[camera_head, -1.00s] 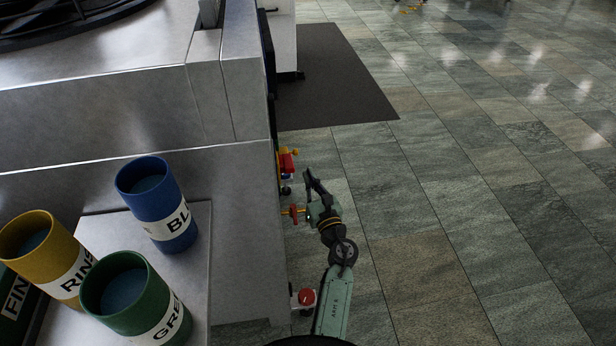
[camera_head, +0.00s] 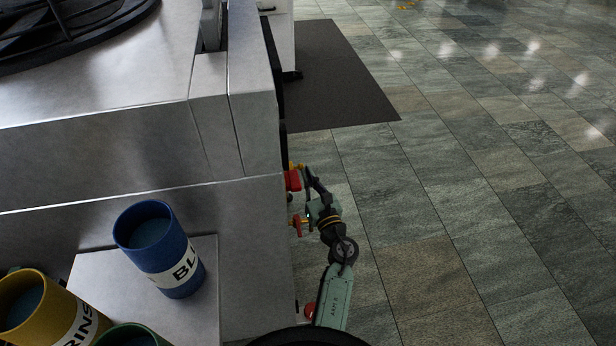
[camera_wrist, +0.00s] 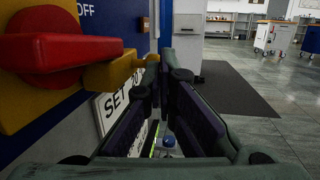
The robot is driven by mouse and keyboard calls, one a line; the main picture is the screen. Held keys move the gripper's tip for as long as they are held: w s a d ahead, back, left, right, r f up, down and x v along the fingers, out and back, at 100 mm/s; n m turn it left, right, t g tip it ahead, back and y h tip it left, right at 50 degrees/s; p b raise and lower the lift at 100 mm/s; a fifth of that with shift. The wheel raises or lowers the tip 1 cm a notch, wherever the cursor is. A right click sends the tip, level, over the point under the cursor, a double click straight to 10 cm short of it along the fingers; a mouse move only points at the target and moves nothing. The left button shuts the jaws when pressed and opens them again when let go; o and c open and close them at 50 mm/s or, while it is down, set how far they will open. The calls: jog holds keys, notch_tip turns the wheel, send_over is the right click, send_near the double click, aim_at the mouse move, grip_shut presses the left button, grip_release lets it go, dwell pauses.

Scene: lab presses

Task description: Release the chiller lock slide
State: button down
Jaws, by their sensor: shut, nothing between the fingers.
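My gripper (camera_head: 309,174) is shut and empty beside the side face of the steel machine. In the wrist view its fingertips (camera_wrist: 154,72) meet just right of a yellow bar (camera_wrist: 115,72); I cannot tell whether they touch it. In the head view this red and yellow fitting (camera_head: 293,180) is next to the fingertips. No part is labelled as the chiller lock slide, so I cannot tell which it is.
A second red and yellow handle (camera_head: 297,224) and a red button (camera_head: 309,310) are lower on the machine side. A white "SET" label (camera_wrist: 112,103) is below the bar. Floor at right is clear.

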jog(key=x, duration=0.2)
jog(key=b+x, duration=0.1)
jog(key=x, duration=0.2)
jog(key=shift+w+d+f+b, duration=0.3)
jog(key=shift+w, duration=0.25)
